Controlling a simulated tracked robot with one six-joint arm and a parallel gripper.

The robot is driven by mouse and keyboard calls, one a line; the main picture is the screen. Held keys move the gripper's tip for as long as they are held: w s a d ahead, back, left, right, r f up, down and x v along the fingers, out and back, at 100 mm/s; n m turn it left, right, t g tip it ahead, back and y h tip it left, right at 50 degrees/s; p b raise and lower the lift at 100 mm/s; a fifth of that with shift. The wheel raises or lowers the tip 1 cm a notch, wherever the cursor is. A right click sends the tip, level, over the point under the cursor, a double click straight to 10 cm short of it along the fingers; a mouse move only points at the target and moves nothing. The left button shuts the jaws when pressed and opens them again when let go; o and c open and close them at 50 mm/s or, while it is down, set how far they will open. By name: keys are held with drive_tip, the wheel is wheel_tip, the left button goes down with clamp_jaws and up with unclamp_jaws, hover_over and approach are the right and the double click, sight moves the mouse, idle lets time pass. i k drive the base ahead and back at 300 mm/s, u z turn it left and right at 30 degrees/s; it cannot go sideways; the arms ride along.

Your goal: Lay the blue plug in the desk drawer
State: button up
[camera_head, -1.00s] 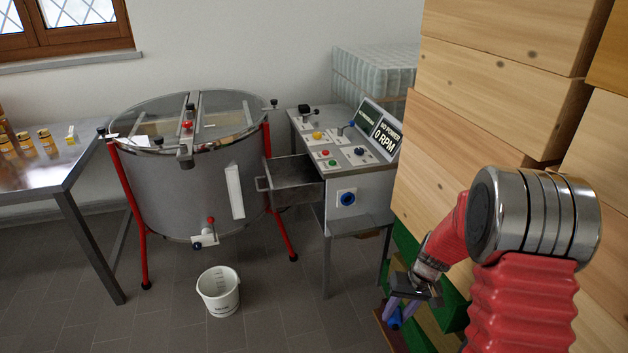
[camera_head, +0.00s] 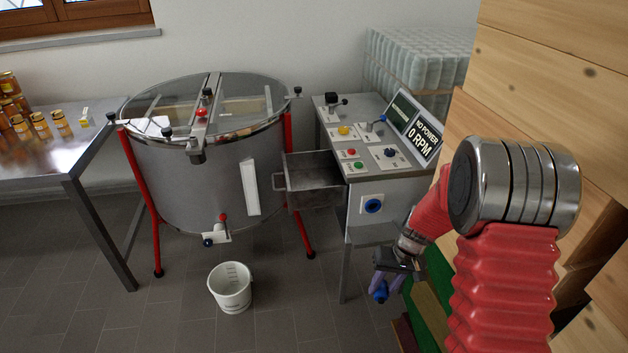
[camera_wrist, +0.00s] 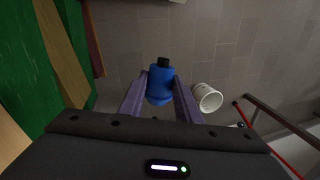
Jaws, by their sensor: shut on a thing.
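The blue plug (camera_wrist: 160,84) is held between the two fingers of my gripper (camera_wrist: 160,98), its dark end pointing away from the wrist. In the head view the blue plug (camera_head: 380,292) hangs below my gripper (camera_head: 388,280), at the right, in front of the control desk and lower than its top. The desk drawer (camera_head: 312,190) is pulled out from the left side of the control desk (camera_head: 352,165). The part of its inside that shows looks empty. My gripper is to the right of the drawer and apart from it.
A steel drum (camera_head: 195,185) on red legs stands left of the drawer, close to it. A white bucket (camera_head: 231,290) is on the floor. Stacked wooden boxes (camera_head: 540,75) rise at the right, beside my arm. A blue socket (camera_head: 373,206) is on the desk front. The floor between is clear.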

sight(317, 186)
drive_tip(key=u, duration=0.15)
drive_tip(key=i, duration=0.65)
drive_tip(key=u, duration=0.7)
drive_tip(key=i, duration=1.1)
drive_tip(key=k, duration=0.6)
drive_tip(key=u, duration=0.1)
